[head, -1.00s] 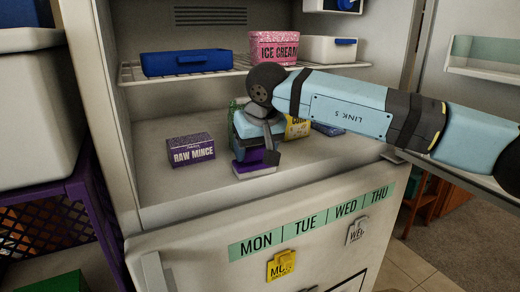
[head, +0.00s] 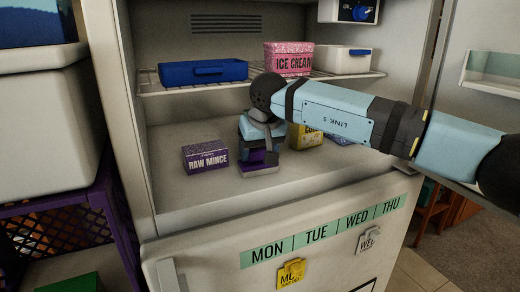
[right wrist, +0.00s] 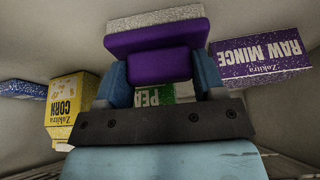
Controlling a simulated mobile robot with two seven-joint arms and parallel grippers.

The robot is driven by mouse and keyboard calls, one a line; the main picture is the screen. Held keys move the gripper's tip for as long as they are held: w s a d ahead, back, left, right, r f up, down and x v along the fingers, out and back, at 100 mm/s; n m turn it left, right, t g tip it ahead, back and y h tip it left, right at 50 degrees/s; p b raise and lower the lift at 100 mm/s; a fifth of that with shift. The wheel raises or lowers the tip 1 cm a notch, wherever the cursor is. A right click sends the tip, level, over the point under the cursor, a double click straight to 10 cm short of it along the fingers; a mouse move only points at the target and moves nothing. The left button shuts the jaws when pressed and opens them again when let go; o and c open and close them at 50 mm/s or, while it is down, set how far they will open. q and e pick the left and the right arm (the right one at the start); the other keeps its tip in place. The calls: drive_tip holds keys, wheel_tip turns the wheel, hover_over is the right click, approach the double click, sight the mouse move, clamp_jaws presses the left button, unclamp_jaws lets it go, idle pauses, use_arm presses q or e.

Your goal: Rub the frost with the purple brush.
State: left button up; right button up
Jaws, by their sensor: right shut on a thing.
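My right gripper (head: 256,147) is shut on the purple brush (head: 257,159) inside the open freezer compartment. In the right wrist view, the gripper's blue fingers (right wrist: 161,72) sit on both sides of the brush's purple handle block (right wrist: 158,45). Its pale grey bristles (right wrist: 155,17) face away from the gripper. In the head view the brush is low, close to the compartment floor, just right of the raw mince box; I cannot tell whether the bristles touch the floor. I cannot make out a clear frost patch. My left gripper is not in view.
The purple raw mince box (head: 205,158) stands left of the brush, and a yellow corn box (head: 305,137) to its right. A green pea box (right wrist: 183,91) is partly hidden. The wire shelf (head: 165,91) above holds a blue tray (head: 203,73) and ice cream (head: 288,58).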

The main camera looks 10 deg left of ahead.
drive_tip(key=shift+w+r+p, duration=0.1)
drive_tip(key=shift+r+p, duration=0.35)
drive_tip(key=shift+r, duration=0.1)
wheel_tip(320, 180, up, 4)
drive_tip(key=shift+r+p, duration=0.2)
drive_tip(key=shift+p, duration=1.05)
drive_tip(key=shift+d+r, duration=0.1)
drive_tip(key=shift+r, duration=0.2)
drive_tip(key=shift+r, duration=0.15)
